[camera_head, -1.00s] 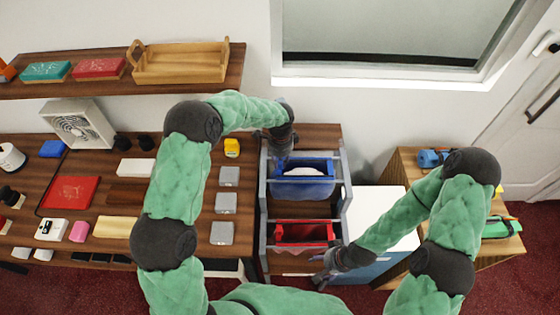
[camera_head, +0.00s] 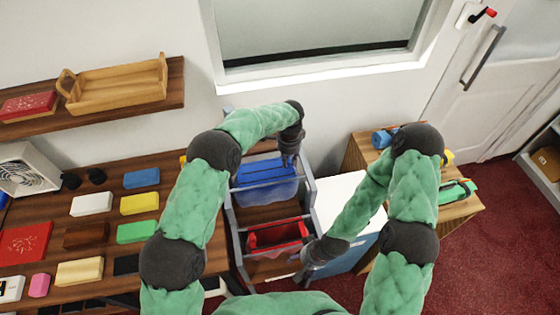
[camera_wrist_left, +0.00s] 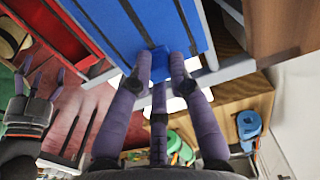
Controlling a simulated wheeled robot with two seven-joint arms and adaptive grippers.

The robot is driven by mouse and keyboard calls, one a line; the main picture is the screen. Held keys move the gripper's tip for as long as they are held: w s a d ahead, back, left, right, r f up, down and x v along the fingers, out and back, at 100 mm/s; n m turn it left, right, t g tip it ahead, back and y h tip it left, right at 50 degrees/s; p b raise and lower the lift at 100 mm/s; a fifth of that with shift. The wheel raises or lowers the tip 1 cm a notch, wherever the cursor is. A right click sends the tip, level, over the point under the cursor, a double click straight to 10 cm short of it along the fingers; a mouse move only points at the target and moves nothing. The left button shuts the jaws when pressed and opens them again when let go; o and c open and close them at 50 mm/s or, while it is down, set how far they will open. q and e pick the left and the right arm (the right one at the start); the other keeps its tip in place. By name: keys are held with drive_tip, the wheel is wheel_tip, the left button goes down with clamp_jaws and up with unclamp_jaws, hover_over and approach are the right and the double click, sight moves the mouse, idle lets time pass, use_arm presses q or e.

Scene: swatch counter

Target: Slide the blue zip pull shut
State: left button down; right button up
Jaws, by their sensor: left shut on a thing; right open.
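The blue zip pull (camera_wrist_left: 160,60) is a small blue block at the right end of the blue bin's top. In the left wrist view it sits between my left fingertips (camera_wrist_left: 160,62). My left gripper (camera_head: 288,162) is shut on it, at the bin's right edge in the head view. The blue bin (camera_head: 268,190) has a blue cover (camera_head: 262,172) with dark lines across its whole top, and its inside is hidden. My right gripper (camera_head: 303,268) is open and empty, low by the rack's front right; it also shows in the left wrist view (camera_wrist_left: 40,85).
A red bin (camera_head: 275,238) sits in the grey rack (camera_head: 232,240) in front of the blue one. A white-topped cabinet (camera_head: 335,190) and a wooden stand (camera_head: 455,208) with rolled items are to the right. Red carpet lies open at far right.

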use_arm(q)
drive_tip(key=shift+d, duration=0.2)
drive_tip(key=c, duration=1.2)
unclamp_jaws()
drive_tip(key=shift+c, duration=0.2)
drive_tip(key=shift+o, duration=0.6)
drive_tip(key=shift+d, duration=0.2)
drive_tip(key=shift+a, duration=0.1)
drive_tip(key=shift+r, duration=0.2)
wheel_tip(320, 180, up, 12)
drive_tip(key=shift+f, duration=0.2)
